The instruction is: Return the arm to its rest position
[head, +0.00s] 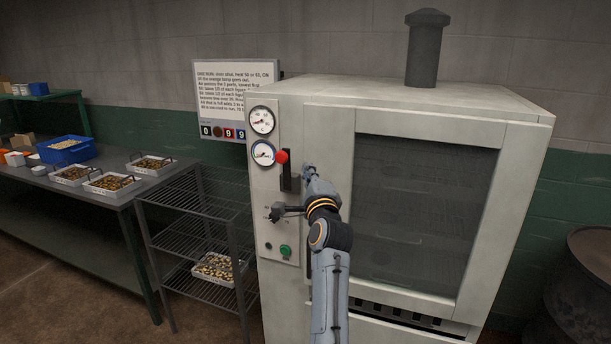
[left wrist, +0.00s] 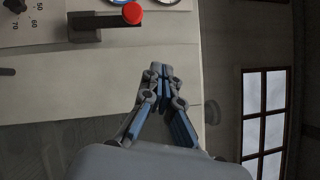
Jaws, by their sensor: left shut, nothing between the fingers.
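My left gripper (head: 308,172) is in front of the oven (head: 400,100), near the seam between its control panel and its door. Its fingers are shut and empty; they also show closed together in the left wrist view (left wrist: 160,72). A lever with a red knob (head: 282,156) sits on the control panel, just left of the fingers. The red knob also shows at the top of the left wrist view (left wrist: 132,13), apart from the fingers. My left arm covers part of the panel and the door edge. My right gripper is out of view.
Two gauges (head: 262,121) and a green button (head: 286,251) are on the panel. A wire rack (head: 195,225) stands left of the oven, beside a table (head: 95,190) with trays and a blue bin (head: 66,150). A dark drum (head: 590,265) stands at the right.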

